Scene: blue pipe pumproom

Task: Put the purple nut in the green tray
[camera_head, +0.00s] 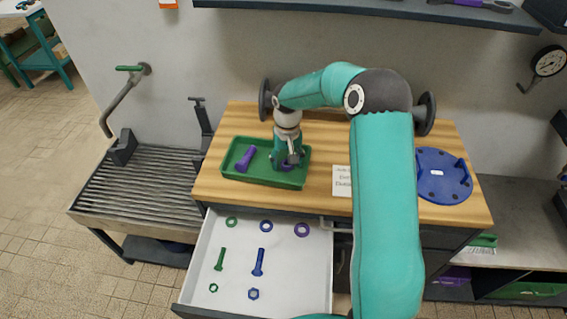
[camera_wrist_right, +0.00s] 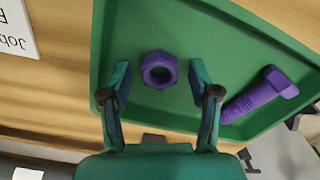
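The purple nut (camera_wrist_right: 159,70) lies in the green tray (camera_wrist_right: 108,42) in the right wrist view, and part of it shows under my right gripper in the head view (camera_head: 286,167). The green tray (camera_head: 230,148) sits on the left part of the wooden worktop. My right gripper (camera_wrist_right: 160,82) points down over the tray; in the head view it (camera_head: 288,160) is over the tray's right part. Its fingers are open on either side of the nut, with a visible gap to each side. My left gripper is out of view.
A purple bolt (camera_head: 245,159) lies in the tray's left part. A paper card (camera_head: 342,181) is right of the tray, and a round blue plate (camera_head: 441,184) is further right. The open drawer (camera_head: 318,275) below holds several green, blue and purple washers, bolts and nuts.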

